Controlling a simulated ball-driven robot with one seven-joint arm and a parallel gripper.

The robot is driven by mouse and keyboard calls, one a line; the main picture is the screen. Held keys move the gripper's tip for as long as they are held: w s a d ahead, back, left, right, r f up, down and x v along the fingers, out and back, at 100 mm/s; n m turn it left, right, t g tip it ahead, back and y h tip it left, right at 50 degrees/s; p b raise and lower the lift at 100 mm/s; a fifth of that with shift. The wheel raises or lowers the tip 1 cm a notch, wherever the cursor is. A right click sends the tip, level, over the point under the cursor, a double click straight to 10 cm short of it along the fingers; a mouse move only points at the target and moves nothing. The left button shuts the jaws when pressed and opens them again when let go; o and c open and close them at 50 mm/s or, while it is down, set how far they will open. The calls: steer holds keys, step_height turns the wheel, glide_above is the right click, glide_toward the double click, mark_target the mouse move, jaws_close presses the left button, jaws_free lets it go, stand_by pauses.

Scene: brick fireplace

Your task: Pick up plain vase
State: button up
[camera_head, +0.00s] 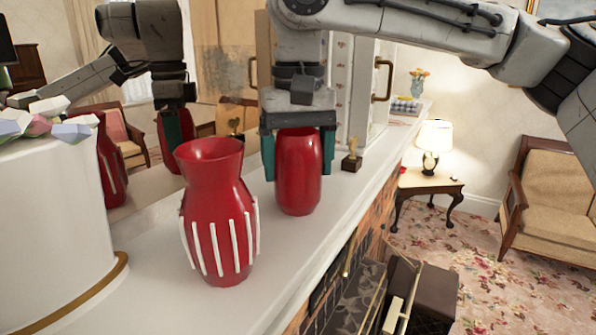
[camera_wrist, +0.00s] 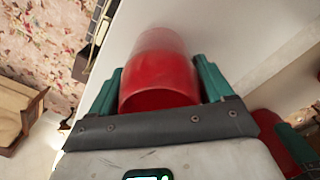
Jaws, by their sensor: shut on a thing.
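The plain vase (camera_head: 298,175) is glossy red without stripes and stands upright on the white mantel (camera_head: 150,270). My gripper (camera_head: 298,150) comes down from above with a teal finger on each side of the vase's upper part, shut on it. In the wrist view, the vase (camera_wrist: 158,80) sits between the two fingers of my gripper (camera_wrist: 160,88), its open mouth toward the camera. The vase's rim is hidden by the gripper in the head view. Another red vase with raised white stripes (camera_head: 216,215) stands nearer, to the left of the plain vase.
A white round container (camera_head: 55,235) with a gold base band stands at the left front. A mirror behind the mantel reflects the vases and my arm. A small trophy-like figure (camera_head: 352,163) stands right of the plain vase. The mantel's front edge drops to the fireplace.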

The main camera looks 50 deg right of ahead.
steer(key=shift+c, duration=1.2)
steer(key=shift+r, duration=0.1)
